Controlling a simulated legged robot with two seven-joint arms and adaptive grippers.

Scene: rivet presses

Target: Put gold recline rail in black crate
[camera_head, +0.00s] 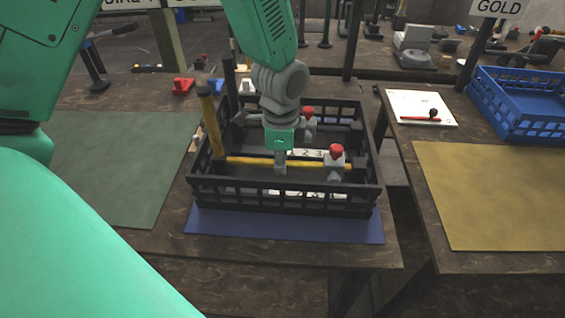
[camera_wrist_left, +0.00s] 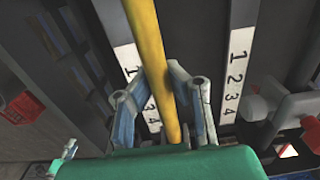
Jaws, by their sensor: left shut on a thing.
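The black crate (camera_head: 280,199) stands on a blue mat in the middle of the head view. My left gripper (camera_head: 281,164) reaches down into it and is shut on the gold recline rail (camera_head: 250,161). The rail lies across the crate's inside, roughly level. In the left wrist view the rail (camera_wrist_left: 149,45) runs between the two fingers of my left gripper (camera_wrist_left: 183,85). An upright yellow post (camera_head: 212,128) with a dark top stands at the rail's left end; I cannot tell whether they are joined. Whether the rail touches the crate's floor is unclear.
Two grey parts with red tops (camera_head: 336,162) and white numbered strips (camera_wrist_left: 236,85) are inside the crate. A green mat (camera_head: 110,165) is left, a yellow mat (camera_head: 495,195) right. A blue crate (camera_head: 520,105) stands at the far right. A gap separates the two tables.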

